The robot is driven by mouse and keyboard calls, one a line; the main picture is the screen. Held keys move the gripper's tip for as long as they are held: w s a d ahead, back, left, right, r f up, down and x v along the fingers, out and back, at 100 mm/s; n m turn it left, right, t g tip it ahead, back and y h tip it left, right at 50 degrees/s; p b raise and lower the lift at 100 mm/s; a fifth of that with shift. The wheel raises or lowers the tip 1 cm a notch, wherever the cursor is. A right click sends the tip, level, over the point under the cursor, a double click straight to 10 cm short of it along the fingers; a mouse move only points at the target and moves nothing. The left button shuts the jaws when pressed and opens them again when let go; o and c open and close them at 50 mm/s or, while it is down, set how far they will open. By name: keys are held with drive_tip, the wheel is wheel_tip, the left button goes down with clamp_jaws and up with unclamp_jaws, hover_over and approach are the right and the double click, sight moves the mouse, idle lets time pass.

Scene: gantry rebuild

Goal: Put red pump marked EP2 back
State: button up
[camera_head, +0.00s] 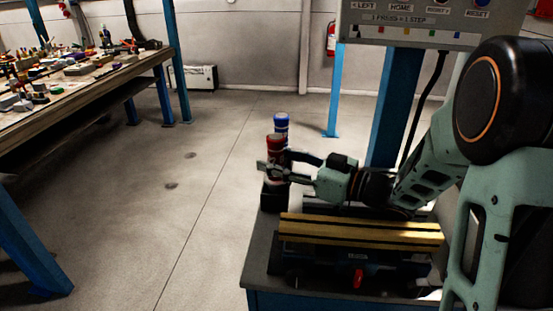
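A red pump (275,143) with a dark red top stands upright near the left end of the blue bench in the middle of the view. Its marking is too small to read. A blue-capped pump (281,121) stands just behind it. My gripper (273,166) reaches in from the right, with its fingers around the red pump's body. The near finger crosses in front of the pump and hides part of it. Whether the fingers press on it cannot be told. A black holder (271,196) is directly below the red pump; the contact between them is hidden by the finger.
A yellow-and-black striped bar (360,229) lies across the bench in front of my arm, with a small red part (358,278) below it. A control panel (428,19) on a blue post (394,110) stands behind. A cluttered workbench (85,85) is at left, with open floor between.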

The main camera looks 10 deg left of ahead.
drive_tip(key=shift+r+p, duration=0.35)
drive_tip(key=shift+r, duration=0.2)
drive_tip(key=shift+d+r, duration=0.2)
drive_tip(key=shift+d, duration=0.15)
drive_tip(key=v, duration=0.7)
drive_tip(key=shift+a+f, duration=0.1)
